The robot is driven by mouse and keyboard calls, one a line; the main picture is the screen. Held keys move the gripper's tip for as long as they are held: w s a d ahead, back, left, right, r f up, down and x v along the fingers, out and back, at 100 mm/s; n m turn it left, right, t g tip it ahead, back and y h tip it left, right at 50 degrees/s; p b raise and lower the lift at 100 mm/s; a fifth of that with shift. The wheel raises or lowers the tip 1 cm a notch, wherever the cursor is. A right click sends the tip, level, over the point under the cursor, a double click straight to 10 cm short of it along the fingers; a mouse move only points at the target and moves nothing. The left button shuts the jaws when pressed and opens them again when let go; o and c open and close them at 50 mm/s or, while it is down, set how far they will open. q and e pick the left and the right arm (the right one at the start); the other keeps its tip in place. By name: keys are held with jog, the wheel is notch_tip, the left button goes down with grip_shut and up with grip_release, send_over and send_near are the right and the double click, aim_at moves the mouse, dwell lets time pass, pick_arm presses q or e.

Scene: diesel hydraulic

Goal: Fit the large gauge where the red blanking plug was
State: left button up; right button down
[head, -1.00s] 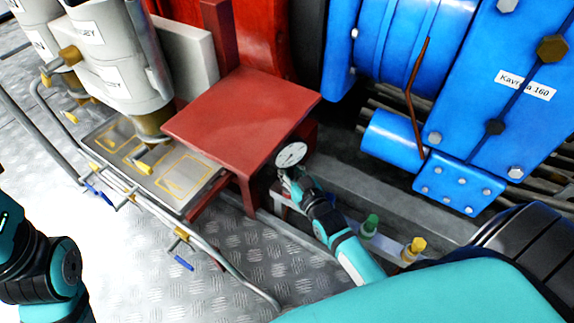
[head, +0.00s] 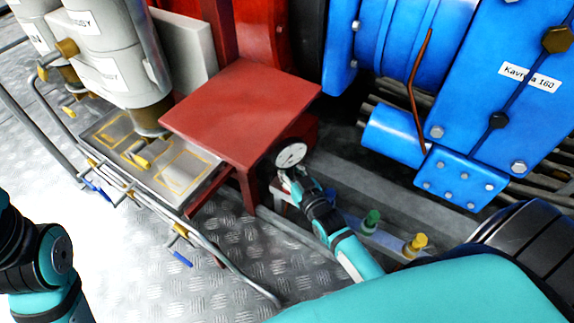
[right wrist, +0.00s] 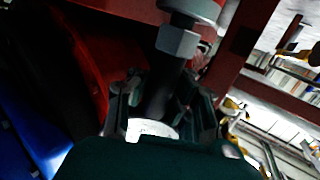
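The large gauge (head: 291,155), with a round white dial, is in the head view beside the front right corner of the red table-like stand. My right gripper (head: 286,178) is just below the dial and shut on the gauge. In the right wrist view, the right gripper (right wrist: 162,100) has its fingers on either side of a dark stem, with a grey hex fitting (right wrist: 177,41) and a round grey rim beyond. The stem's lower end is hidden. No red blanking plug can be made out. My left gripper is out of view; only its arm shows at the left.
The red stand (head: 243,110) is close to the gauge. A green plug (head: 371,221) and a yellow plug (head: 416,244) stand on a rail at right. Blue machinery (head: 480,90) is behind. Pipes with blue-handled valves (head: 182,258) run along the left.

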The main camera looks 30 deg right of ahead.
jog(key=shift+f, duration=0.15)
jog(key=c, duration=1.3)
grip_release()
jog(key=shift+c, duration=0.2)
jog(key=shift+f, duration=0.1)
jog(key=s+r, duration=0.1)
jog(key=s, duration=1.1)
jog(key=shift+r, duration=0.1)
